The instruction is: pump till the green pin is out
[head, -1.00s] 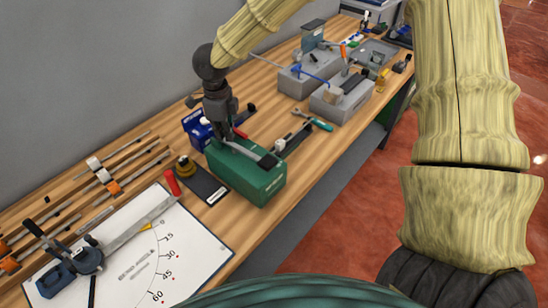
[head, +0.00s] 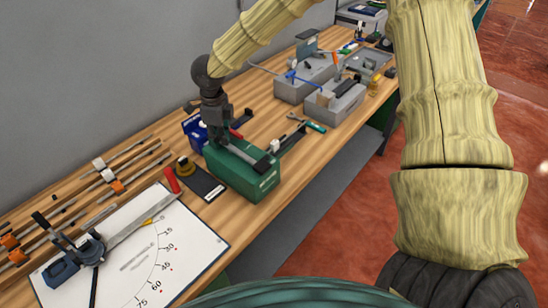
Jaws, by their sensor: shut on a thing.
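A green box-shaped dispenser (head: 245,180) stands on the wooden bench, with a metal bar-like lever (head: 238,152) with a dark end along its top. My gripper (head: 222,136) points down at the far end of this lever and is shut, apparently on the lever; the fingertips are small and partly hidden. No green pin can be made out in this view.
A dark tray with a yellow-brown knob (head: 184,166) lies left of the green box. A blue box (head: 194,132) is behind it. A white angle board (head: 190,240) with a blue clamp (head: 62,270) is at the front left. A teal-handled wrench (head: 313,126) lies between.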

